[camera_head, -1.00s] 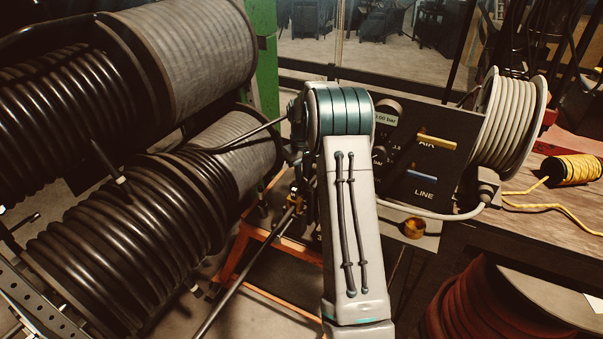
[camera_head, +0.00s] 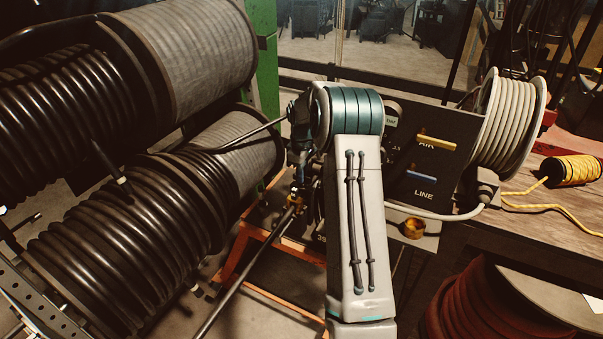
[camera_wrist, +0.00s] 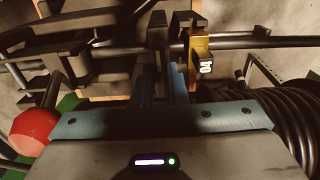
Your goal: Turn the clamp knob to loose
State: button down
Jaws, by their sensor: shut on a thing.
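In the wrist view my gripper (camera_wrist: 162,85) reaches forward with its two blue fingers close together. It is shut on a dark part of the clamp, which I take to be the clamp knob (camera_wrist: 159,42); the fingers and shadow hide most of it, and its turn position cannot be read.
A red ball (camera_wrist: 35,130) is close to my gripper's left side. Big black hose reels (camera_head: 130,220) fill the left. A control panel (camera_head: 430,150) with AIR and LINE levers stands right of my arm. A wooden bench (camera_head: 550,210) holds yellow cord (camera_head: 572,170).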

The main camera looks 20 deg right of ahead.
jog(key=shift+s+f, duration=0.15)
jog(key=c, duration=1.4)
grip_release()
jog(key=shift+c, duration=0.2)
jog(key=shift+r, duration=0.2)
jog(key=shift+r, duration=0.3)
notch_tip(320, 180, up, 13)
